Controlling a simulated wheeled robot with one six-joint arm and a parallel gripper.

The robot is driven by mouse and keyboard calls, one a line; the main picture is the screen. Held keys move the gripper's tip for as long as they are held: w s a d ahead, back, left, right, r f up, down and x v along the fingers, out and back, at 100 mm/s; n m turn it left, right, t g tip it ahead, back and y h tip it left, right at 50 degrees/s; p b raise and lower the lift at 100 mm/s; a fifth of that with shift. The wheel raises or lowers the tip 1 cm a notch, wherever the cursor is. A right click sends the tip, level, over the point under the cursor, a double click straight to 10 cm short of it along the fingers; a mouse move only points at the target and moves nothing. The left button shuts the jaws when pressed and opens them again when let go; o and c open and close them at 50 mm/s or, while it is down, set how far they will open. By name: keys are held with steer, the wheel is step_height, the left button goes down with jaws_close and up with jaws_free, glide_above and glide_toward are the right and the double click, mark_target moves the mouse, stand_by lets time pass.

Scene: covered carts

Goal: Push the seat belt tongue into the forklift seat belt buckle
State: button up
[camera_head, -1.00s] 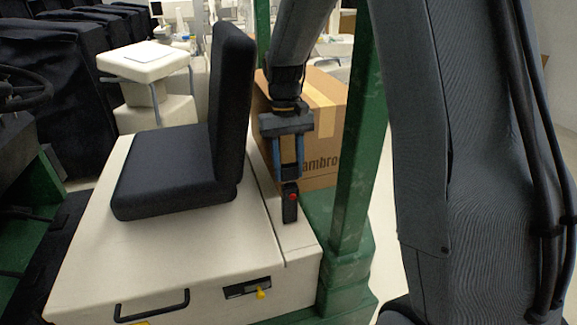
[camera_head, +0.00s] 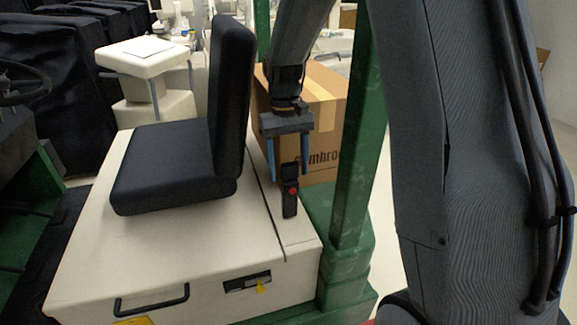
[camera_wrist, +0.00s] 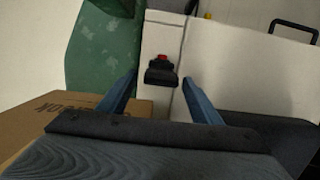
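The black seat belt buckle (camera_head: 290,208) with a red button stands upright on the cream seat base, right of the black seat. The dark seat belt tongue (camera_head: 289,172) stands at the buckle's top, in line with it and touching it; how deep it sits is hidden. In the wrist view the tongue (camera_wrist: 160,76) lies just in front of the buckle (camera_wrist: 162,63). My gripper (camera_head: 288,177) is open, its blue fingers spread on either side of the tongue with gaps. The open fingers also show in the wrist view (camera_wrist: 160,84).
The black seat (camera_head: 175,165) is left of my gripper on the cream base (camera_head: 200,245). A green post (camera_head: 353,150) rises close on the right. A cardboard box (camera_head: 325,115) is behind my gripper. A black handle (camera_head: 152,303) is on the base's front.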

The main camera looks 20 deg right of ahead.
step_height(320, 180, up, 8)
steer(key=w+b, duration=0.1)
steer(key=b, duration=0.2)
steer(key=shift+w+f, duration=0.1)
